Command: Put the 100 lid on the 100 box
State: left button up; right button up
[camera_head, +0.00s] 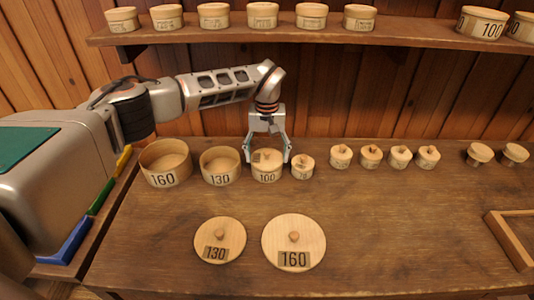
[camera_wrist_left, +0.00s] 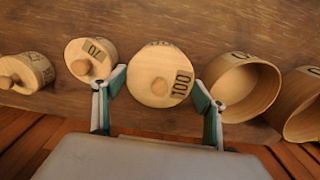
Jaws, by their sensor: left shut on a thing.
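The 100 lid (camera_wrist_left: 152,70) is a round pale wooden disc with a knob and a dark "100" label. My left gripper (camera_head: 267,160) has its fingers on either side of this lid and is shut on it. The lid also shows in the head view (camera_head: 266,155), at the mouth of the 100 box (camera_head: 266,178). In the wrist view the lid hides nearly all of the box below it. It looks about level; I cannot tell whether it touches the rim. My right gripper is not in view.
Open 160 (camera_head: 165,172) and 130 (camera_head: 220,175) boxes stand left of the 100 box. A small lidded box (camera_head: 303,172) stands close on its right. The 130 lid (camera_head: 220,238) and 160 lid (camera_head: 294,240) lie in front. A shelf (camera_head: 400,30) runs above.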

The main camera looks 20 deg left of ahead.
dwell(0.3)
pick_arm(q)
jog(key=o, duration=1.4)
jog(key=shift+o, duration=0.2)
jog(key=shift+r+p, duration=0.7)
jog(key=shift+r, duration=0.05)
